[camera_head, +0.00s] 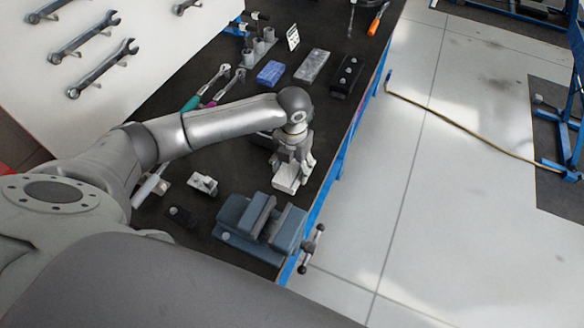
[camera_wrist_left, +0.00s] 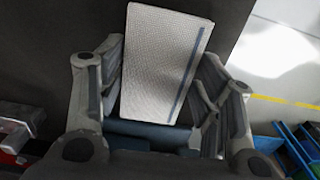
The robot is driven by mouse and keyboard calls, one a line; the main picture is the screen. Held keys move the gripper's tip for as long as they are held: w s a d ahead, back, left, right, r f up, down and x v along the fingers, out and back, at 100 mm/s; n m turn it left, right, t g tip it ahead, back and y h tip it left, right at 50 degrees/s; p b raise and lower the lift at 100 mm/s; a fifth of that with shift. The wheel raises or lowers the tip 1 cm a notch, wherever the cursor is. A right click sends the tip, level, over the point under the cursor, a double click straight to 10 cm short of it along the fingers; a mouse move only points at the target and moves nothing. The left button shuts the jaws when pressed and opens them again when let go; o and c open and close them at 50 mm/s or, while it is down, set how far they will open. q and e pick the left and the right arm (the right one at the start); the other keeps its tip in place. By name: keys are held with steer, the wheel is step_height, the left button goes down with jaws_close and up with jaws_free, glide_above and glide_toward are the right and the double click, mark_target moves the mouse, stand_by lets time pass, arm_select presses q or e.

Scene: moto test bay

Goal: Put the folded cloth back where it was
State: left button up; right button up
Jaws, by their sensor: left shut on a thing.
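The folded cloth (camera_wrist_left: 163,62) is white and textured, with a blue stripe along one side. It fills the space between the two fingers of my left gripper (camera_wrist_left: 160,85) in the left wrist view. In the head view my left gripper (camera_head: 293,160) points down over the dark bench top, near its right edge. The pale cloth (camera_head: 286,184) shows at its fingertips. The gripper is shut on the cloth. I cannot tell whether the cloth touches the bench top. My right gripper is not in view.
The blue-grey vise (camera_head: 262,226) stands nearer on the bench (camera_head: 232,172), with a small pale block (camera_head: 203,184) to its left. Farther back are a blue block (camera_head: 270,73), a grey block (camera_head: 312,66), a black box (camera_head: 347,76) and ratchets. Bare bench lies around the gripper.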

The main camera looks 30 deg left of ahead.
arm_select(q)
steer(key=shift+a+f, duration=0.1)
steer(key=shift+f, duration=1.15)
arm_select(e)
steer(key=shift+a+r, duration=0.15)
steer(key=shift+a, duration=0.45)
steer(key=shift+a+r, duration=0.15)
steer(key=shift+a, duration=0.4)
arm_select(q)
steer(key=o, duration=0.9)
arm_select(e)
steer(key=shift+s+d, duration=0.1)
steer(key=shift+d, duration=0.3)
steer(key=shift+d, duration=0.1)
